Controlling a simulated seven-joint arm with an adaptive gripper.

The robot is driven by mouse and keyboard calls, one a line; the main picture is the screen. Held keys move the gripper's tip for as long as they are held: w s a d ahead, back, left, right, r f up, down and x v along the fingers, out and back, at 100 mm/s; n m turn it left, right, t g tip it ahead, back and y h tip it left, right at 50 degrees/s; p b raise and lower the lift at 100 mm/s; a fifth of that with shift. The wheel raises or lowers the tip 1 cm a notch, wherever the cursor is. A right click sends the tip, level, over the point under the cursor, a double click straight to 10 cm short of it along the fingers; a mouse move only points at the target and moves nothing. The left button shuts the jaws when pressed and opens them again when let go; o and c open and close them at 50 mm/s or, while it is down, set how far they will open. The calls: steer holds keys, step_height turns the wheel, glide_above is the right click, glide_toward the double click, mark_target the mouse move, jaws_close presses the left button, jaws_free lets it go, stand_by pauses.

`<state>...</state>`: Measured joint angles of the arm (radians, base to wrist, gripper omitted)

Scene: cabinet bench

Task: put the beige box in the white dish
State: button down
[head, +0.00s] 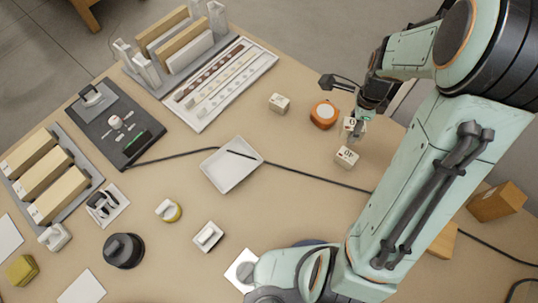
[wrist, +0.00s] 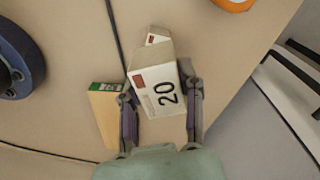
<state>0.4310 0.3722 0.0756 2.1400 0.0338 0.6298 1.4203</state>
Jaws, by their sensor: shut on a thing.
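My gripper (head: 353,129) is shut on a beige box (wrist: 156,88) marked "20", with one finger on each side in the wrist view. In the head view the held box (head: 348,123) is partly covered by the fingers. Another beige box (head: 346,157) lies just below it on the bench, and a third (head: 279,103) lies to the left, beyond the orange round thing. The white dish (head: 225,183) is a shallow square tray left of my gripper, well apart from it. A thin dark line shows across its upper part. The wrist view does not show the dish.
The orange round thing (head: 324,114) stands close left of my gripper. A dark cable (head: 312,177) runs across the bench between dish and gripper. A yellow box with a green end (wrist: 104,112) shows beside the left finger. Bench between dish and orange thing is mostly clear.

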steer(key=w+a+f+n, duration=0.1)
steer(key=w+a+n, duration=0.25)
steer(key=a, duration=0.35)
steer(key=n, duration=0.8)
glide_above(232, 165)
steer(key=d, duration=0.1)
step_height(232, 165, down, 3)
steer(key=f, duration=0.5)
steer(key=a+f, duration=0.1)
steer(key=f, duration=0.2)
steer(key=shift+s, duration=0.1)
steer(key=shift+f, duration=0.1)
steer(key=c, duration=0.7)
jaws_free()
steer(key=shift+f, duration=0.1)
